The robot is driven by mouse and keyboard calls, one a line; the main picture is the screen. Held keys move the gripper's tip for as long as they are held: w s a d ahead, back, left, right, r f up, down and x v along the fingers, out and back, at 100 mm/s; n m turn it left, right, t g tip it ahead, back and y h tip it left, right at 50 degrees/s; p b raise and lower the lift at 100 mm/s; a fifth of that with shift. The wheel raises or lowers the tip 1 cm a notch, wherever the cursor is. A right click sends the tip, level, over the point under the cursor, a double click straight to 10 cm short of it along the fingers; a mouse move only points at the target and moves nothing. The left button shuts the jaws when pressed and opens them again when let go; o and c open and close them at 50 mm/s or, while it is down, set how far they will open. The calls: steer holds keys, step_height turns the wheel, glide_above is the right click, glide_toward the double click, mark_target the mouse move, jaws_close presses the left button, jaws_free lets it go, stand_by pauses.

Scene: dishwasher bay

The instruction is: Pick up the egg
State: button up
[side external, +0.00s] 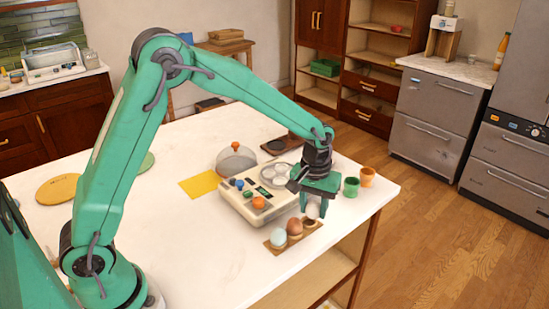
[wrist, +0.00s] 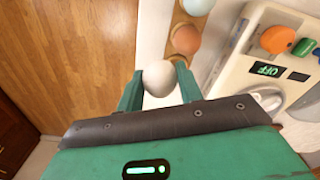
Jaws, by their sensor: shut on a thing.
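A white egg (wrist: 159,78) is between the two green fingers of my gripper (wrist: 157,72) in the wrist view; the fingers press on its sides. In the side external view my gripper (side external: 314,207) points down over the near right part of the counter with the white egg (side external: 312,212) at its fingertips. The egg seems slightly above the end of a brown wooden holder (side external: 272,247), where a dark empty hollow shows. A brown egg (side external: 294,227) and a pale blue egg (side external: 278,237) sit in the holder.
A cream egg cooker (side external: 252,205) with coloured knobs stands close behind the holder; its display reads OFF. A domed lid (side external: 237,162), a yellow cloth (side external: 200,184), a green cup (side external: 351,187) and an orange cup (side external: 367,177) are nearby. The counter's right edge is close.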

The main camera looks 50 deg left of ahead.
steer(key=s+d+r, duration=0.4)
steer(key=d, duration=0.1)
steer(key=shift+s+d+r, duration=0.2)
steer(key=shift+d, duration=0.2)
stand_by(0.4)
steer(key=w+a+n, duration=0.2)
steer(key=w+a, duration=0.2)
steer(key=a, duration=0.8)
steer(key=w+a+n+g, duration=0.1)
steer(key=w+a, duration=0.4)
steer(key=a, duration=0.6)
steer(key=shift+a+r+n, duration=0.35)
steer(key=shift+a+n, duration=0.05)
steer(key=shift+n, duration=0.4)
steer(key=shift+w+f, duration=0.1)
steer(key=shift+f, duration=0.05)
steer(key=shift+f, duration=2.5)
steer(key=shift+d+f, duration=0.1)
steer(key=shift+f, duration=0.7)
